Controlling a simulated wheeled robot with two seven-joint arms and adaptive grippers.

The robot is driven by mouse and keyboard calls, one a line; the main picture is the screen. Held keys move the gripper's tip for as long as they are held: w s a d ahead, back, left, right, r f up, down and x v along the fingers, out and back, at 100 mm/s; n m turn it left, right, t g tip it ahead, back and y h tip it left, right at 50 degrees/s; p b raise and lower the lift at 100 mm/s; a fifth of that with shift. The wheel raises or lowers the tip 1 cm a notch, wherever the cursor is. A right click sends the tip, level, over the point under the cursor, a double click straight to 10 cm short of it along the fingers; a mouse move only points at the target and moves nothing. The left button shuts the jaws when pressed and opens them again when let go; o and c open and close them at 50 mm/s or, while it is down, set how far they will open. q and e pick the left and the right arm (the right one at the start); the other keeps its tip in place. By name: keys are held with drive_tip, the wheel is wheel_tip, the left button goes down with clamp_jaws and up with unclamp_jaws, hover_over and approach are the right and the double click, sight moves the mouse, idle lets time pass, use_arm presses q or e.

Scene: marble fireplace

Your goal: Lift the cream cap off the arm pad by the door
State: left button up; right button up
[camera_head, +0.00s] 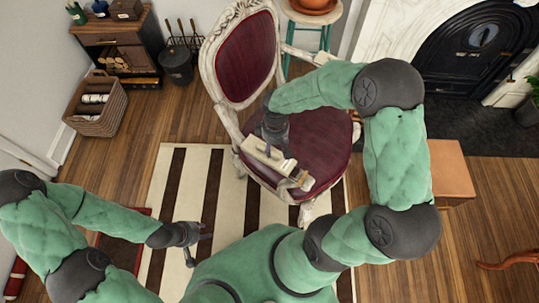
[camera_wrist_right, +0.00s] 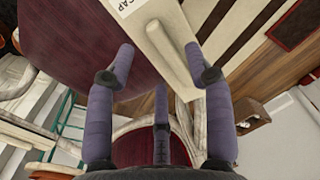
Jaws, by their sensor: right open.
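The cream cap (camera_head: 262,155) is a long pale piece lying along the near arm of a carved chair (camera_head: 240,65) with dark red upholstery. In the right wrist view the cap (camera_wrist_right: 152,28) bears the letters "CAP" and a raised pale bar (camera_wrist_right: 176,50). The arm pad is hidden, apparently beneath it. My right gripper (camera_head: 272,138) is directly over the cap. My left gripper (camera_head: 199,246) is open and empty, low over the striped rug.
The chair's red seat (camera_head: 315,140) lies beside the cap. The striped rug (camera_head: 185,185) is under the chair. A wicker basket (camera_head: 97,120) and wooden cabinet (camera_head: 115,45) stand at left, a fireplace (camera_head: 475,55) at right. A brown box (camera_head: 452,170) is right of the chair.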

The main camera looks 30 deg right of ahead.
sight(274, 152)
wheel_tip(274, 152, down, 4)
drive_tip(key=shift+a+r+b, duration=0.1)
drive_tip(key=shift+b, duration=0.7)
drive_tip(key=shift+c, duration=0.3)
clamp_jaws()
drive_tip(key=shift+r, duration=0.15)
